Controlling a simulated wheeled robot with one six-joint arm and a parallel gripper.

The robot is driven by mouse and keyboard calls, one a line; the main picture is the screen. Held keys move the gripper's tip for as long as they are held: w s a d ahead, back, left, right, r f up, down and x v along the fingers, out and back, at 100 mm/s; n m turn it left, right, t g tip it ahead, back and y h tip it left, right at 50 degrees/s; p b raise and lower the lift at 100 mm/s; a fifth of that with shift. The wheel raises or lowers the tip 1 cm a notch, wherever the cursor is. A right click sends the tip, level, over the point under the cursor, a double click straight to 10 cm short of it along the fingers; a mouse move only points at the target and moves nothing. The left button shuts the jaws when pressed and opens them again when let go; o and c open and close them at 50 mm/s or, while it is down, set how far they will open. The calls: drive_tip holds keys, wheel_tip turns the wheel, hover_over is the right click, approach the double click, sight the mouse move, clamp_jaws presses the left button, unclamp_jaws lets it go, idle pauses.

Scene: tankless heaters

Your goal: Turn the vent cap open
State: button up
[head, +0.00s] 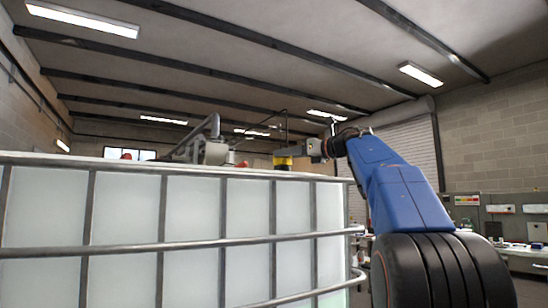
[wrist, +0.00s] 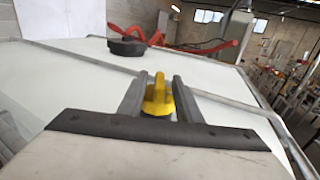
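The yellow vent cap (wrist: 156,98) has an upright fin and sits between the two fingers of my gripper (wrist: 160,84) in the wrist view. The fingers stand apart, one on each side of it, with a narrow gap beside the top of the fin. Contact lower down cannot be made out. In the head view my gripper (head: 283,151) reaches leftward over the top of the white caged tank (head: 140,212), with a yellow part of the cap (head: 283,161) showing just below it. The cap's base is hidden.
A black round lid (wrist: 127,47) and a red pipe-like part (wrist: 228,42) lie beyond the cap on the tank top. A grey metal tube (wrist: 95,62) crosses there. In the head view a workbench (head: 520,250) stands at the right.

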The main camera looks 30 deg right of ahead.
drive_tip(key=shift+x, duration=2.7)
clamp_jaws()
